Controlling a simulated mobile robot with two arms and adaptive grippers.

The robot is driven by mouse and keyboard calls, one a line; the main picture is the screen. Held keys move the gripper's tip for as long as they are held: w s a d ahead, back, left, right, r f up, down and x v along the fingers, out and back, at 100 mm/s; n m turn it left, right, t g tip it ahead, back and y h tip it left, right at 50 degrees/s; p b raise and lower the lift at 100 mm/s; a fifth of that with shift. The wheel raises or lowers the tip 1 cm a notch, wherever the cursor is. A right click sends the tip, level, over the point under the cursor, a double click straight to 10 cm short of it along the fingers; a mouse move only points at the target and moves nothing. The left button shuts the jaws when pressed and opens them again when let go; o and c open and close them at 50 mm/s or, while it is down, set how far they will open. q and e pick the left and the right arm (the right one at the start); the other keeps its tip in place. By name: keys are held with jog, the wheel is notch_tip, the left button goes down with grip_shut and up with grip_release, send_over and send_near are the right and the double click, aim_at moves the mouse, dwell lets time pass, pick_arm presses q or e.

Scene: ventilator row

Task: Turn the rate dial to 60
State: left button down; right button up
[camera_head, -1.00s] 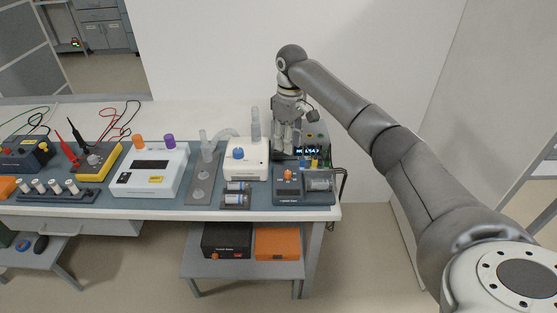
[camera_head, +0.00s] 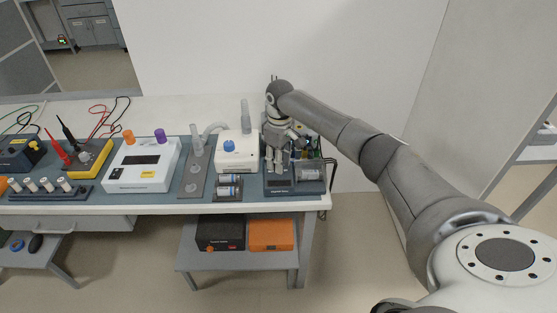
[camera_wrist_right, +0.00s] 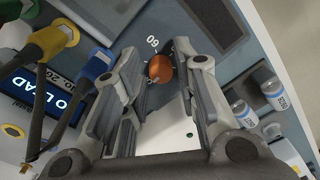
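The orange dial (camera_wrist_right: 160,68) is a round knob on a grey panel in the wrist view. A printed number that reads as 60 upside down (camera_wrist_right: 152,42) and short tick marks stand around it. My right gripper (camera_wrist_right: 156,55) is open, with one finger on each side of the dial; I cannot tell whether either touches it. In the head view my right gripper (camera_head: 275,170) points down over the small dark unit (camera_head: 280,188) at the bench's right end and hides the dial. My left gripper is not in view.
A lit display (camera_wrist_right: 40,92) and yellow and blue plugs with cables lie close to the left finger in the wrist view. Grey cylinders (camera_wrist_right: 274,93) sit to the right. A white device with a blue knob (camera_head: 228,146) stands left of my right gripper in the head view.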

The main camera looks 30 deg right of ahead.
grip_shut()
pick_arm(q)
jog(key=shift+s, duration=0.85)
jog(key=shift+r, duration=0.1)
pick_arm(e)
jog(key=shift+r, duration=0.1)
